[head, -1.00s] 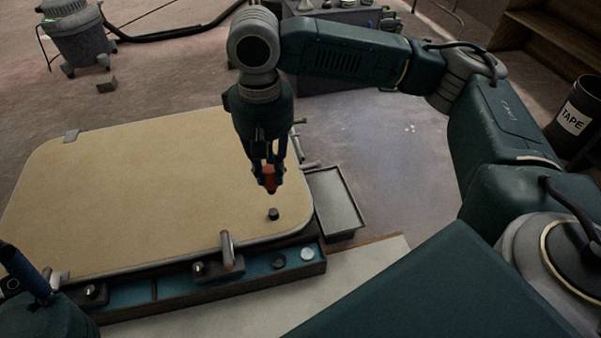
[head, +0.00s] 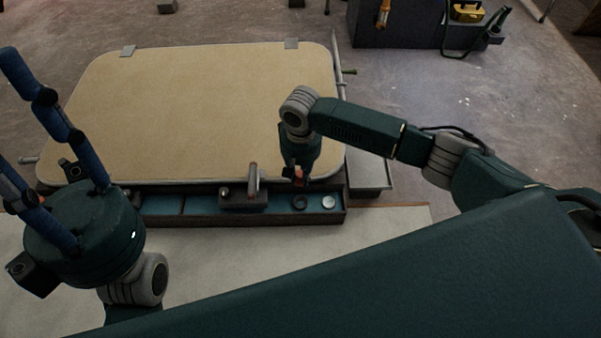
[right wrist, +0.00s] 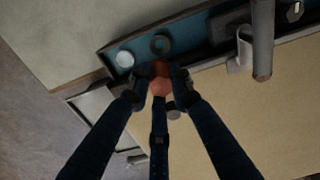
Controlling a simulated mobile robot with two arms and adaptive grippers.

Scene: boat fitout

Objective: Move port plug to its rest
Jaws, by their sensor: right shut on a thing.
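My right gripper (head: 299,176) is shut on an orange-red piece, which I take to be the port plug (right wrist: 160,78). It holds the plug at the panel's front edge, just behind the blue tray. In the right wrist view the plug sits between the fingertips (right wrist: 158,84), close to a dark ring (right wrist: 160,44) in the tray. Whether it touches anything below is unclear. The dark ring (head: 299,202) and a pale round piece (head: 328,202) lie at the tray's right end. Which spot is the rest is not marked. My left gripper (head: 22,115) is spread open and empty at the left.
A large tan panel (head: 210,110) with a metal rim lies behind the tray (head: 160,204). A grey clamp (head: 253,180) stands left of the right gripper. A grey pan (head: 368,172) is at the right.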

